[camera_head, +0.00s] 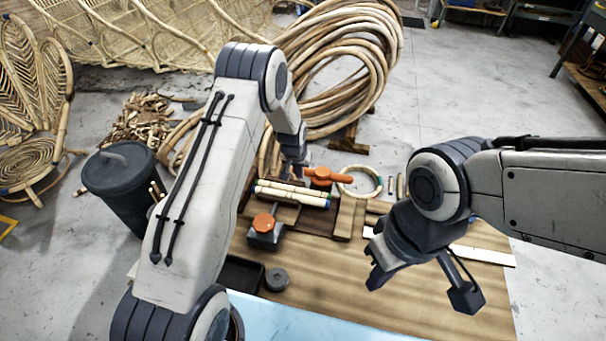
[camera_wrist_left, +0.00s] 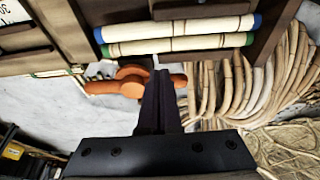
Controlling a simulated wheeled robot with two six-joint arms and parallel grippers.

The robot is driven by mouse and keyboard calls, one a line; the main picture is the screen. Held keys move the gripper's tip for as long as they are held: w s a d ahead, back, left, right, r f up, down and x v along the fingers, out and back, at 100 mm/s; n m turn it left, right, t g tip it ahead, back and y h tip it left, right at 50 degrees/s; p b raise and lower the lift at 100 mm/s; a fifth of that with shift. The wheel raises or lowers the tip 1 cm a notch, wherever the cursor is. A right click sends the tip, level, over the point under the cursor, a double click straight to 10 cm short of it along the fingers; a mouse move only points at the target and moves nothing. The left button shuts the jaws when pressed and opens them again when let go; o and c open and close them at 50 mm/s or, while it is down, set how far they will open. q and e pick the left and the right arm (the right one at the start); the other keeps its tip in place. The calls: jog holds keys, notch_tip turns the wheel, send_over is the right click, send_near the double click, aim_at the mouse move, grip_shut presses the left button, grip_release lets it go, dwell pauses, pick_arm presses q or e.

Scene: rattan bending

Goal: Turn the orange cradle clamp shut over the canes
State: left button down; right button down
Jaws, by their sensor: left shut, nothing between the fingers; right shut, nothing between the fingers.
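The orange cradle clamp (camera_head: 328,176) is a lever with a round hub, beyond the canes in the head view. In the left wrist view the clamp (camera_wrist_left: 130,82) lies beside the canes, roughly parallel to them, not across them. Pale canes (camera_head: 292,193) with blue and green ends lie side by side in a dark wooden cradle; the canes also show in the left wrist view (camera_wrist_left: 180,36). My left gripper (camera_head: 298,170) is shut and empty; its fingertips (camera_wrist_left: 161,78) overlap the lever's arm, contact unclear. My right gripper (camera_head: 374,268) is shut and empty over the board, apart from everything.
A second orange knob (camera_head: 264,222) sits on a grey block near the canes. A cane ring (camera_head: 360,182) lies right of the clamp. A dark bin (camera_head: 122,190) stands left, and a large cane coil (camera_head: 350,60) behind. The board's front right (camera_head: 420,305) is clear.

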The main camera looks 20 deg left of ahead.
aim_at(322, 177)
pick_arm(q)
jog(key=x, duration=0.4)
jog(key=shift+a+f+b, duration=0.1)
jog(key=shift+f+b, duration=0.15)
jog(key=shift+b, duration=0.15)
jog(key=shift+w+f, duration=0.3)
jog(key=shift+w, duration=0.2)
jog(key=shift+w+f, duration=0.3)
jog(key=shift+w, duration=0.2)
jog(key=shift+w+f+b, duration=0.15)
jog(key=shift+w+b, duration=0.3)
jog(key=shift+w, duration=0.65)
pick_arm(e)
jog(key=shift+f, duration=1)
jog(key=shift+f, duration=0.1)
pick_arm(q)
jog(key=shift+w, duration=0.15)
jog(key=shift+w+m+b, duration=0.1)
jog(key=shift+m+b, duration=0.3)
jog(key=shift+b, duration=0.05)
pick_arm(e)
jog(key=shift+a+f, duration=0.35)
jog(key=shift+a, duration=0.1)
